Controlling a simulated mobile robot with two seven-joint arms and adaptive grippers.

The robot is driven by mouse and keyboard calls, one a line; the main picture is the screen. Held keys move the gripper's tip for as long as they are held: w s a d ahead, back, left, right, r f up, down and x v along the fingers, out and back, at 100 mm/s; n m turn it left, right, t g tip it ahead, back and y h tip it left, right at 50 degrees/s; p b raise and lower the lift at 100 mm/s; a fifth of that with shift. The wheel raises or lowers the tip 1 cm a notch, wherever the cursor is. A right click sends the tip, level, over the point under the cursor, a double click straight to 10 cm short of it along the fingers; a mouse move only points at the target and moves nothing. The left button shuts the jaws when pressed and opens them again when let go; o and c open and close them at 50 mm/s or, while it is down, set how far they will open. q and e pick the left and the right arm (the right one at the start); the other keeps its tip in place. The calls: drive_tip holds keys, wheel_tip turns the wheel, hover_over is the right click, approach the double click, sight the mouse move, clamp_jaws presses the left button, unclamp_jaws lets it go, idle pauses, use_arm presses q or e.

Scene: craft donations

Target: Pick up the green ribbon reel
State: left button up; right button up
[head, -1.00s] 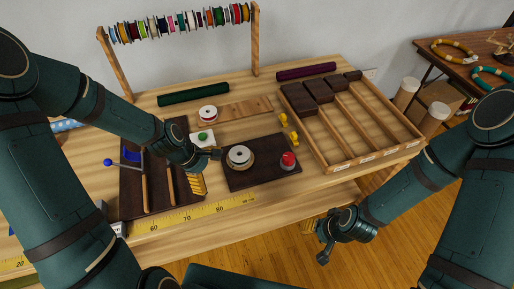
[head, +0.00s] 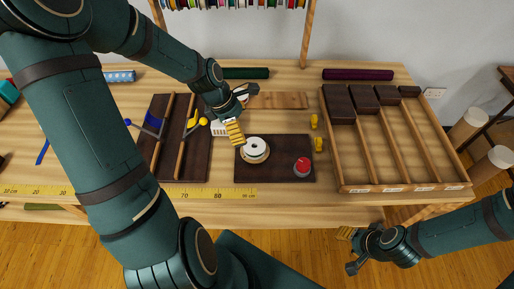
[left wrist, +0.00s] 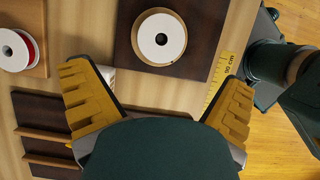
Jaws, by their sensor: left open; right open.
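No clearly green reel can be made out now; reels hang on the rack (head: 245,4), mostly cut off at the top of the head view. A white-faced reel (head: 255,149) lies flat on the dark mat (head: 275,176); it also shows in the left wrist view (left wrist: 161,38). My left gripper (head: 240,112) is open and empty above the mat's far left corner; its spread fingers show in the left wrist view (left wrist: 157,92). A small white item (head: 218,128) is partly hidden by it. My right gripper (head: 347,250) is open and empty beyond the table's front edge.
A red-topped item (head: 302,167) sits on the mat. A divided wooden tray (head: 345,188) stands to the right, a dark tray (head: 196,170) to the left. Dark green (head: 246,73) and purple (head: 358,74) rolls lie behind. A red-and-white reel (left wrist: 17,50) shows in the left wrist view.

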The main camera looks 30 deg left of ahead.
use_arm(q)
drive_tip(key=b, duration=0.1)
hover_over(255, 147)
drive_tip(key=a, duration=0.2)
drive_tip(key=f, duration=0.3)
drive_tip(key=s+f, duration=0.1)
drive_tip(key=f, duration=0.1)
drive_tip(key=shift+d+f, duration=0.1)
drive_tip(key=shift+d, duration=0.1)
drive_tip(key=b+x, duration=0.2)
drive_tip(key=x, duration=0.3)
drive_tip(key=shift+s+f, duration=0.1)
drive_tip(key=shift+f, duration=0.05)
drive_tip(key=c, duration=1)
wheel_tip(255, 147, up, 10)
drive_tip(key=p, duration=0.2)
drive_tip(key=shift+p, duration=0.4)
